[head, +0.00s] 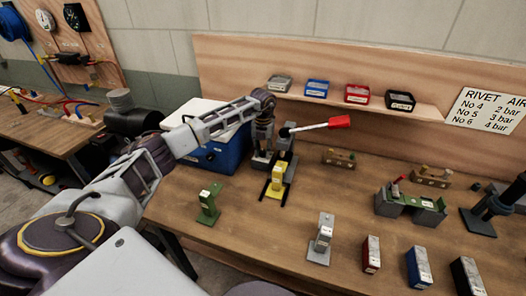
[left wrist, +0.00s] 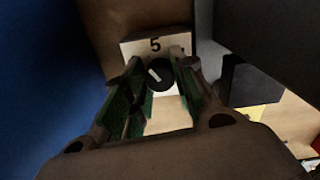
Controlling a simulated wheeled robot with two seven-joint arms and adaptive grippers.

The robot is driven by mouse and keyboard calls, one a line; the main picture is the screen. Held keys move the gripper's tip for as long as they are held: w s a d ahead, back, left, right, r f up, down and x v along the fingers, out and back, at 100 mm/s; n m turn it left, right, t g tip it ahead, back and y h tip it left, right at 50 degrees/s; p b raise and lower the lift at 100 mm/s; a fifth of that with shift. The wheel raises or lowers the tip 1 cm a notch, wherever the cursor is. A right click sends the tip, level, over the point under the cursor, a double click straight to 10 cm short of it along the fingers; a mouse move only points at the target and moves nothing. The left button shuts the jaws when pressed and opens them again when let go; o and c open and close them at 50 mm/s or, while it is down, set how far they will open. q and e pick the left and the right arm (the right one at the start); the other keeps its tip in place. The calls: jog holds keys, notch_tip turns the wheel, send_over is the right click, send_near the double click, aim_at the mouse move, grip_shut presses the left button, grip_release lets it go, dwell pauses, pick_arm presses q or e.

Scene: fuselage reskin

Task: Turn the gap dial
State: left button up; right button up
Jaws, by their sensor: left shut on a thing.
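The gap dial (left wrist: 161,76) is a round black knob with a white pointer mark, on a pale plate marked 5 (left wrist: 155,46). The pointer leans to the upper left in the left wrist view. My left gripper (left wrist: 158,66) has its green-padded fingers on either side of the knob and is shut on it. In the head view my left gripper (head: 263,145) reaches down beside a dark bench tool with a red-handled lever (head: 338,122). The dial is hidden there. My right gripper is not in view.
A blue cooler with a white lid (head: 217,156) stands close behind my left arm. A yellow block (head: 277,180) is in front of the tool, and a green stand (head: 208,204) is nearer. Small bins (head: 357,94) line the shelf. The bench middle has bare wood.

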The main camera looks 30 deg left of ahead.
pick_arm(q)
jog(key=shift+m, duration=0.8)
jog(key=m, duration=0.2)
jog(key=shift+m, duration=0.4)
jog(key=shift+m+b, duration=0.3)
jog(key=shift+m, duration=0.3)
jog(key=o, duration=1.1)
jog(key=shift+c, duration=0.2)
jog(key=shift+r, duration=0.15)
